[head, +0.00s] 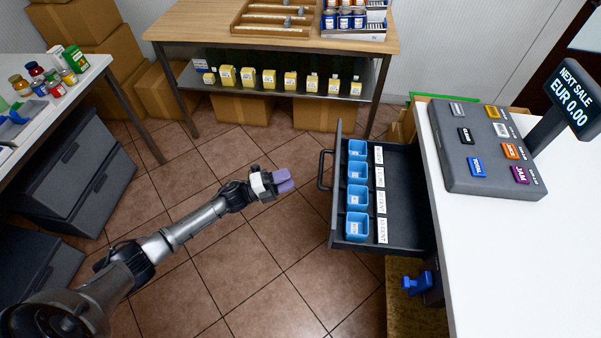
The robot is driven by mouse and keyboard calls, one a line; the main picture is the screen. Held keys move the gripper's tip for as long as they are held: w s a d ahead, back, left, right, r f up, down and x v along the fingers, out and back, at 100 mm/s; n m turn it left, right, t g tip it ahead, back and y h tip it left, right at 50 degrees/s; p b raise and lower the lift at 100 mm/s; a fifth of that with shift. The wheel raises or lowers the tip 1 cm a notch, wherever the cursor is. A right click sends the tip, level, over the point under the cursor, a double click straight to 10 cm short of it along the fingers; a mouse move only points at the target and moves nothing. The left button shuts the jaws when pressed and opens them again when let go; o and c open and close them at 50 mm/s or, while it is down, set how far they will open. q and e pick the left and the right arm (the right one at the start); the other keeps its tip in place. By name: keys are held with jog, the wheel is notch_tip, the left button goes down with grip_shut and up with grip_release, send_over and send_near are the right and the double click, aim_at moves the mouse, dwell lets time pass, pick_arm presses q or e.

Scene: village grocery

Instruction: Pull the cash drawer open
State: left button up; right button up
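The dark grey cash drawer (403,205) stands pulled out from under the white counter, its inside in plain view. It holds a row of blue coin cups (357,226) with white labels beside them. Its bar handle (322,170) is on the drawer's left front face. My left gripper (285,180), with lavender fingers, is left of the handle and apart from it. Its fingers lie close together with nothing seen between them. My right gripper is not in view.
The till keypad (478,185) and a price display (572,98) are on the white counter (500,260). A blue fitting (418,284) is below the drawer. A wooden table (200,27) stands behind, and a side table with jars is at left. Tiled floor (235,265) between is clear.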

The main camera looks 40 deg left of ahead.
pick_arm(q)
jog(key=shift+v, duration=1.25)
